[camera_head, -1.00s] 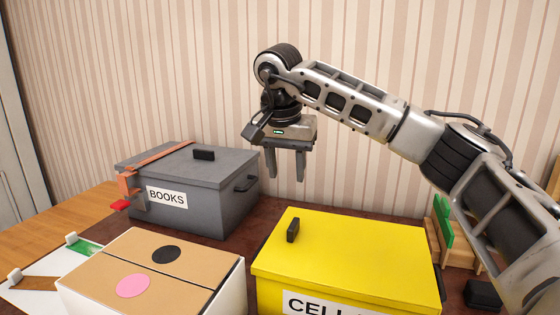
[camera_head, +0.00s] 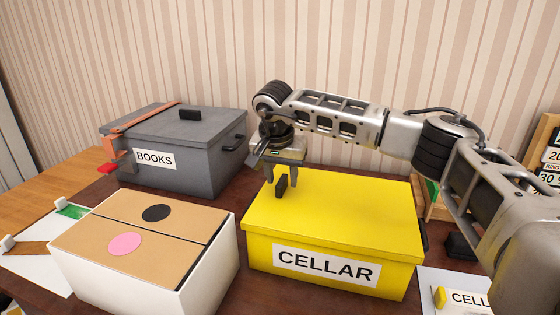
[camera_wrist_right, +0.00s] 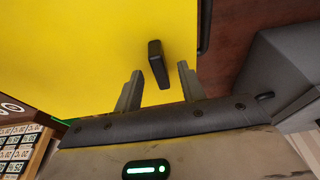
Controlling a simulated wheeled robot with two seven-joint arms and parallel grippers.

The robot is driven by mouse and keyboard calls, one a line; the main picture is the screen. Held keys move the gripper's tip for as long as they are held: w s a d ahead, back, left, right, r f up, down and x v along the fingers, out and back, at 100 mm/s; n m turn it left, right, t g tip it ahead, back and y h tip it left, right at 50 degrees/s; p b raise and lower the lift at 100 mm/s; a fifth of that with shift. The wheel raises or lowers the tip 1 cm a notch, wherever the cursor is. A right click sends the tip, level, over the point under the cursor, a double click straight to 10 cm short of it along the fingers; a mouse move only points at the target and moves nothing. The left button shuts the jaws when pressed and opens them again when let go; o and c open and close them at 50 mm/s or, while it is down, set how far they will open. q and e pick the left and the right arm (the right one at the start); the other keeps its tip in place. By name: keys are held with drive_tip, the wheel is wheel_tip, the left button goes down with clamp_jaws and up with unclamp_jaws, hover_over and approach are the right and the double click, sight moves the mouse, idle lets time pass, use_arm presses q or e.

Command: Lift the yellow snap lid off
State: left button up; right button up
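The yellow snap lid (camera_head: 340,205) sits on the yellow box labelled CELLAR (camera_head: 325,266). A small black handle (camera_head: 281,186) stands up near the lid's left end. My right gripper (camera_head: 281,184) is just above that end of the lid, pointing down. In the right wrist view the handle (camera_wrist_right: 158,64) stands between and a little beyond the two open fingertips of the gripper (camera_wrist_right: 160,80). I see no finger pressed on it. The left gripper is not in view.
A grey box labelled BOOKS (camera_head: 172,160) with an orange strap stands at the back left. A white carton with tan flaps (camera_head: 195,285) stands just left of the yellow box. A calendar-like board (camera_head: 548,155) is at the far right.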

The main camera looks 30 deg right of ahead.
drive_tip(key=shift+f, duration=0.4)
drive_tip(key=shift+c, duration=0.3)
clamp_jaws()
drive_tip(key=c, duration=0.6)
unclamp_jaws()
drive_tip(key=shift+w, duration=0.1)
clamp_jaws()
drive_tip(key=shift+r+p, duration=1.2)
drive_tip(key=shift+r, duration=0.3)
